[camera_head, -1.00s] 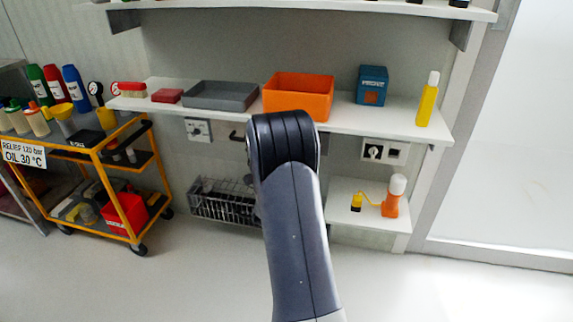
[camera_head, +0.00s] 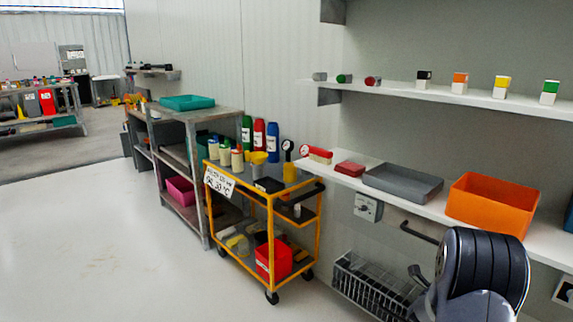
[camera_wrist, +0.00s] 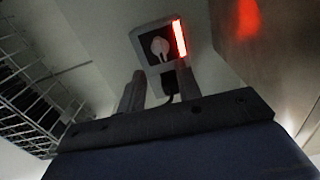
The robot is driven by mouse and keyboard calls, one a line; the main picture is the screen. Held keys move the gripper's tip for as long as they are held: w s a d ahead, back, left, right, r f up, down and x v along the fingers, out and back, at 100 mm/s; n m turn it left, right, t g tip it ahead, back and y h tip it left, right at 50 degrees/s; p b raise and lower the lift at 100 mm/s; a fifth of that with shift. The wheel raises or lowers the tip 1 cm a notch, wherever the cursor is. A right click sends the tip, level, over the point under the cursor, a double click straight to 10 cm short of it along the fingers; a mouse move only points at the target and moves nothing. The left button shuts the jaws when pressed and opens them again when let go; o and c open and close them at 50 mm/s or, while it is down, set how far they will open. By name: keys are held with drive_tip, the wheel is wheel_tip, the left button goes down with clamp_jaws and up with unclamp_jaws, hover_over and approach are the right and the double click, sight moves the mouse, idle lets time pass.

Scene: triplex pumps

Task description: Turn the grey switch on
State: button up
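A square grey wall plate with a round, light grey knob (camera_wrist: 160,46) shows ahead of my gripper in the wrist view. A red lit strip (camera_wrist: 179,38) glows along its right side. My gripper (camera_wrist: 160,88) is open, its two dark fingers apart below the plate with no held object seen between them. A dark cable-like shape hangs below the plate. In the head view, a grey switch plate (camera_head: 367,207) is on the wall under the shelf, and another plate (camera_head: 564,291) is partly cut off at the right edge. I cannot tell which one the wrist view shows.
A wire basket (camera_head: 372,288) hangs below the shelf; a wire basket (camera_wrist: 30,85) also fills the wrist view's left. The shelf holds a grey tray (camera_head: 402,184) and an orange bin (camera_head: 490,206). A yellow trolley (camera_head: 268,215) stands left. Floor at left is clear.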

drive_tip(key=b+x, duration=0.1)
drive_tip(key=x, duration=0.6)
drive_tip(key=shift+d, duration=0.15)
drive_tip(key=s+a+n+p, duration=0.6)
drive_tip(key=a+n+p, duration=0.2)
drive_tip(key=p, duration=0.6)
drive_tip(key=shift+s+n, duration=0.4)
drive_tip(key=shift+n, duration=0.1)
idle(1.9)
drive_tip(key=shift+a, duration=0.1)
